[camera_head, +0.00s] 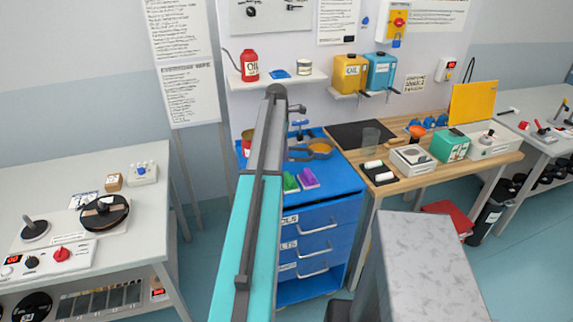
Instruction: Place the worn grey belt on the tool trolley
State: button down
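The tool trolley (345,210) is blue with several drawers and stands in the middle. My arm rises in front of it and hides its left part. The end of my arm hangs over the back of the trolley top; my gripper (299,148) looks small and dark there. I cannot tell whether it is open or shut, or whether it holds anything. I cannot make out a worn grey belt for certain. Green (290,183) and purple (308,178) blocks lie on the trolley's front edge. A dark-rimmed orange dish (320,147) is at its back right.
A left bench (145,225) bears a dark reel (104,213) and a control panel. A wooden bench (445,165) on the right carries a black mat, a glass, and white and green boxes. A shelf above holds a red oil can (249,66). Floor shows between left bench and trolley.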

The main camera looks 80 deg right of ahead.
jog(key=shift+f, duration=0.9)
jog(key=shift+f+p, duration=0.85)
jog(key=shift+f, duration=1)
jog(key=shift+f, duration=0.15)
jog(key=c, duration=1.9)
grip_release()
jog(key=shift+c, duration=0.2)
jog(key=shift+r, duration=0.25)
jog(key=shift+w+r+b, duration=0.25)
jog(key=shift+r+b, duration=0.45)
jog(key=shift+r, duration=1.25)
jog(key=shift+w+r+b, duration=0.25)
jog(key=shift+r+b, duration=0.5)
jog(key=shift+r, duration=1.2)
jog(key=shift+w+r+b, duration=0.25)
jog(key=shift+r+b, duration=0.45)
jog(key=shift+r, duration=1.25)
jog(key=shift+r, duration=0.1)
